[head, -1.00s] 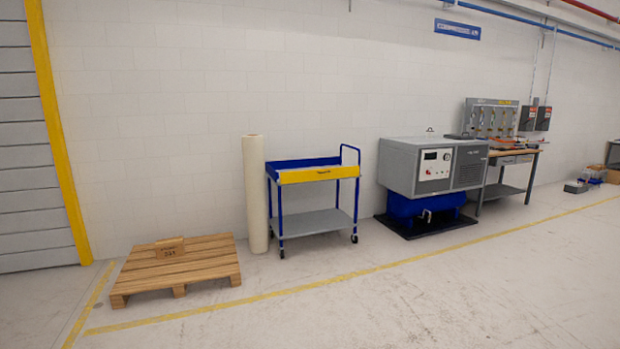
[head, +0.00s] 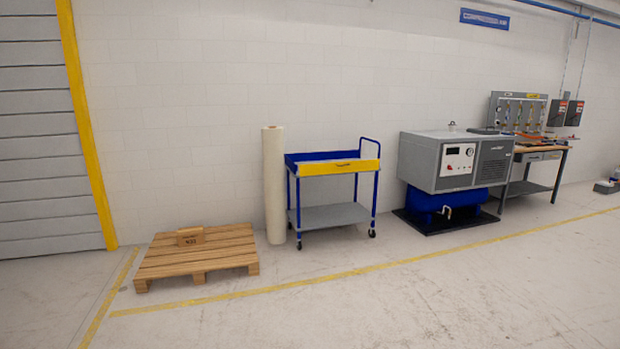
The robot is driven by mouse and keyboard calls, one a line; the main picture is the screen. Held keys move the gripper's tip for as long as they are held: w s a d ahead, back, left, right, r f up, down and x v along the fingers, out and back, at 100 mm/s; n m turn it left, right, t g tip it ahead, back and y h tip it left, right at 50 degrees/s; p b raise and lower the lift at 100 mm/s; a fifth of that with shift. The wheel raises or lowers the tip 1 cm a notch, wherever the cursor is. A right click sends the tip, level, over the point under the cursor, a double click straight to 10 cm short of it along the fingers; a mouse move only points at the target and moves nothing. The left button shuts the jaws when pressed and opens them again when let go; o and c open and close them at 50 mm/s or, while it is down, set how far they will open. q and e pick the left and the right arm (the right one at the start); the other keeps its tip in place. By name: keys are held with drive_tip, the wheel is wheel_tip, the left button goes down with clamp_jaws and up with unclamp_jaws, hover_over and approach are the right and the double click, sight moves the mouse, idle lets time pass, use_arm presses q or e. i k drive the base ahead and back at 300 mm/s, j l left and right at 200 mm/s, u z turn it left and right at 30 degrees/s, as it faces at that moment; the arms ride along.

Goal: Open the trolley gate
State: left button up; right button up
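The trolley (head: 334,215) stands against the white wall near the middle of the head view. It has blue posts, a grey lower shelf, a blue-walled top tray (head: 322,156) and a raised blue push handle on its right. A yellow gate panel (head: 338,167) runs along the front of the top tray and stands upright, closed across it. A small dark mark sits on the panel, too small to make out. Neither of my grippers shows in the view.
A tall cream roll (head: 274,190) stands just left of the trolley. A wooden pallet (head: 215,258) with a small wooden block (head: 190,236) lies further left. A grey and blue compressor (head: 452,165) and a workbench (head: 541,157) stand to the right. The floor in front is clear.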

sight(316, 169)
drive_tip(key=i, duration=5.6)
